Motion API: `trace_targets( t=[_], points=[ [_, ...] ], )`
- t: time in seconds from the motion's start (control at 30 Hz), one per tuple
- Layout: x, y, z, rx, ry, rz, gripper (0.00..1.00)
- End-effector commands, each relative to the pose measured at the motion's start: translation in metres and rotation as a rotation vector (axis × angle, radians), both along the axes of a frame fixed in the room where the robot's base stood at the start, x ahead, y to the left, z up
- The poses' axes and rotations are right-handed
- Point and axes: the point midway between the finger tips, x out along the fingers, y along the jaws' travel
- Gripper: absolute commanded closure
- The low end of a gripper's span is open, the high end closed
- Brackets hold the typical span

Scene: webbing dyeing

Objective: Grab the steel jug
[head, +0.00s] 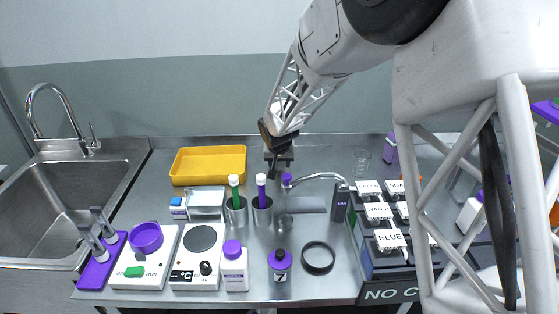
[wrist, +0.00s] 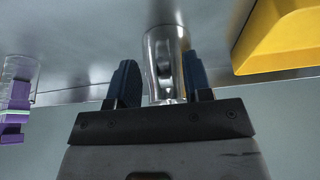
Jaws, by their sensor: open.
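The steel jug (wrist: 165,62) is a shiny metal cylinder in the wrist view. It stands between the two dark fingers of my gripper (wrist: 163,85), which is open, with a finger on each side. I cannot tell whether either finger touches it. In the head view my gripper (head: 278,165) points down over the back middle of the steel table, right of the yellow tray. There the jug is hidden or too small to make out behind the gripper.
The yellow tray (head: 208,165) lies just left of my gripper. A sink (head: 70,195) is at the far left.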

Motion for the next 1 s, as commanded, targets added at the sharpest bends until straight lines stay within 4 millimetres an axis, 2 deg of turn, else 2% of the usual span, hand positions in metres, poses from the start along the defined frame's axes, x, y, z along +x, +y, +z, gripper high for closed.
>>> trace_targets(
  t=[0.47,1.0],
  points=[
    [0.002,0.0,-0.005,0.0,0.001,0.001,0.54],
    [0.019,0.002,-0.047,0.001,-0.001,0.0,0.54]
  ],
)
